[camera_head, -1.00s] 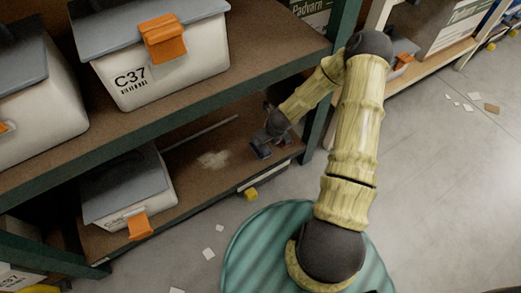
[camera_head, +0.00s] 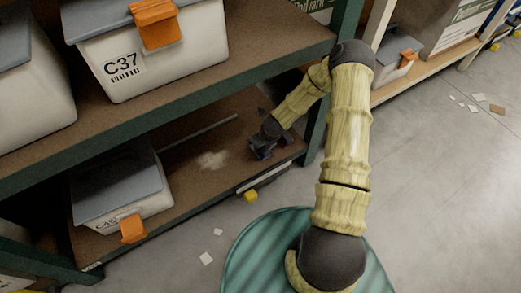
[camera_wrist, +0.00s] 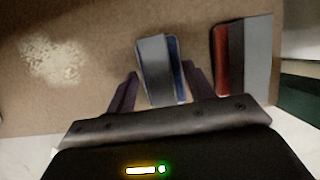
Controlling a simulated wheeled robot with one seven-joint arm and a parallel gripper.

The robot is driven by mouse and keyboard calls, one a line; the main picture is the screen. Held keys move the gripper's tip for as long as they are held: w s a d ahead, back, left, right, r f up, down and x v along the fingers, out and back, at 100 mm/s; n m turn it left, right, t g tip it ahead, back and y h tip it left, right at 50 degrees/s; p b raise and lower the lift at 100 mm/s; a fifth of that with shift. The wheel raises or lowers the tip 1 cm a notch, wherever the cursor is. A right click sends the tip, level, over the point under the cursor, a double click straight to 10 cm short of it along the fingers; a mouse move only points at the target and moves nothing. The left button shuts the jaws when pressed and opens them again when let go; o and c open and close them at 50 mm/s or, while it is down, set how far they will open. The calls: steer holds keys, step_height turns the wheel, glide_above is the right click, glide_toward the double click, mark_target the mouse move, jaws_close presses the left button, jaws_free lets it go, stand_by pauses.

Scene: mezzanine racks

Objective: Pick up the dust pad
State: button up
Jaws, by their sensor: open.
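In the wrist view, a flat grey pad with a blue edge (camera_wrist: 156,68) lies on the brown lower shelf. A second, similar pad in red, dark and light grey (camera_wrist: 238,56) lies to its right. I cannot tell for certain which is the dust pad. My gripper (camera_wrist: 160,71) is open, with one dark finger on each side of the grey-blue pad. Whether the fingers touch it cannot be told. In the head view my gripper (camera_head: 263,148) is low over the right end of the lower shelf, largely hiding the pads.
A pale dust patch (camera_head: 212,160) lies on the lower shelf, left of my gripper. A lidded bin with an orange latch (camera_head: 122,190) stands farther left. The upper shelf (camera_head: 200,105) holds bin C37 (camera_head: 150,65).

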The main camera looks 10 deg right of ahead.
steer(key=shift+w+f, duration=0.2)
steer(key=shift+f, duration=0.3)
stand_by(0.3)
steer(key=c, duration=1.1)
steer(key=shift+r+p, duration=0.45)
steer(key=shift+r, duration=0.15)
step_height(320, 180, up, 3)
steer(key=shift+r+p, duration=0.1)
steer(key=shift+p, duration=1.15)
steer(key=s+d+p, duration=0.1)
steer(key=s+d, duration=0.1)
steer(key=s, duration=0.3)
steer(key=s+d+p, duration=0.1)
steer(key=s+p, duration=0.1)
steer(key=s, duration=0.4)
steer(key=s+d+p, duration=0.2)
steer(key=s, duration=0.4)
steer(key=shift+d+f, duration=0.35)
